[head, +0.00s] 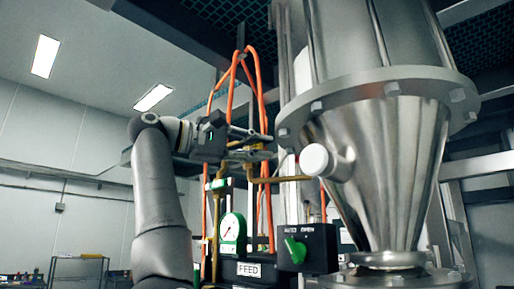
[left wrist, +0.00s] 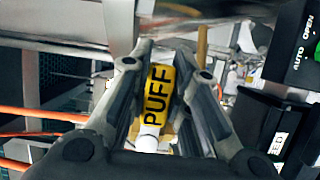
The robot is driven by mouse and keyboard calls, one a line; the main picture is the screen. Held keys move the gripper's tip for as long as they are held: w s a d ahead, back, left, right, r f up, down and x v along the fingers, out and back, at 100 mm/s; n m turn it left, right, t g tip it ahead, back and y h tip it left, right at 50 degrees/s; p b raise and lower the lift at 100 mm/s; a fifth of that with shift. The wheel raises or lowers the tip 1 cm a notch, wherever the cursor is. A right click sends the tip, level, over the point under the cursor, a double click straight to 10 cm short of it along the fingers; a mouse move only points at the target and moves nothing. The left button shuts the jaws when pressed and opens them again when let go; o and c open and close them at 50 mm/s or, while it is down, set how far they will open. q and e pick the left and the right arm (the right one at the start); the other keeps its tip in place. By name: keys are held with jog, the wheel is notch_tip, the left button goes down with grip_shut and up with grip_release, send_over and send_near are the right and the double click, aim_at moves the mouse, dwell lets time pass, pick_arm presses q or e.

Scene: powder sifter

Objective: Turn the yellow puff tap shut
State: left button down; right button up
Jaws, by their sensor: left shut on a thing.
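The yellow puff tap (left wrist: 158,95) shows in the left wrist view as a yellow handle with PUFF in black letters. It lies between the two fingers of my left gripper (left wrist: 165,100), which is shut on it. In the head view my left gripper (head: 250,146) reaches in from the left at the brass pipework (head: 262,179), left of the steel hopper; the tap's handle is mostly hidden there by the fingers. My right gripper is in neither view.
The steel hopper (head: 378,150) with its bolted flange and a white round cap (head: 316,160) stands close on the right. Orange hoses (head: 232,85) run behind the gripper. Below are a green-rimmed gauge (head: 232,230) and a black switch box (head: 308,247) with a green knob.

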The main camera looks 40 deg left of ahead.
pick_arm(q)
jog(key=shift+f, duration=0.1)
jog(key=c, duration=1.3)
grip_release()
jog(key=shift+s, duration=0.1)
jog(key=v, duration=1.2)
